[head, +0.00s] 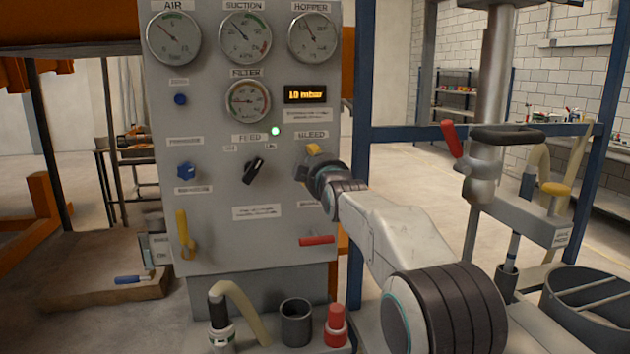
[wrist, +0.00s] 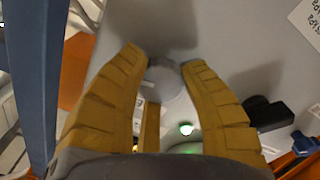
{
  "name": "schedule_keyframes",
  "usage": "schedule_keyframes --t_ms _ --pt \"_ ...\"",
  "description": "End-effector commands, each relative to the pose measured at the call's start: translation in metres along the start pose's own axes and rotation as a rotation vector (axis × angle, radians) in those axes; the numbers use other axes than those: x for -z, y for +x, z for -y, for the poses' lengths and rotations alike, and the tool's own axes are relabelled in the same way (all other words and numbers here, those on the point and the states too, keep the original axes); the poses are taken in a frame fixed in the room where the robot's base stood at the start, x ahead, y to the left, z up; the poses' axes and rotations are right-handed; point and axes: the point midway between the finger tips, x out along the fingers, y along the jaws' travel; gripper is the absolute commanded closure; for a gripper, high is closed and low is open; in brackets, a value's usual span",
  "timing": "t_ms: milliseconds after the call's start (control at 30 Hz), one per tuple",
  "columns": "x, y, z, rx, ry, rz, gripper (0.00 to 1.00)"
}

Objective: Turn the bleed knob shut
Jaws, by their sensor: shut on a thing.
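The control panel (head: 215,110) stands upright ahead of me. The bleed knob sits below the "BLEED" label in the head view, mostly hidden behind my gripper (head: 313,153). Which way the knob's pointer faces is hidden.
The black feed knob (head: 253,170) is left of my gripper, near a lit green lamp (head: 275,131). The display (head: 306,94) reads about 10 mbar. A red lever (head: 317,240) lies below, a yellow lever (head: 184,234) lower left. A blue frame post (head: 360,150) stands right.

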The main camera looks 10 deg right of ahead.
Motion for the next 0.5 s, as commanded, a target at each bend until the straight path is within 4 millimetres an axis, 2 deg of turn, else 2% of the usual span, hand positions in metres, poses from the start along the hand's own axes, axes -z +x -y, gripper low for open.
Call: schedule_keyframes --t_ms 500 --pt "0.0053 -0.0007 0.0001 -0.011 -0.492 -0.013 0.94"
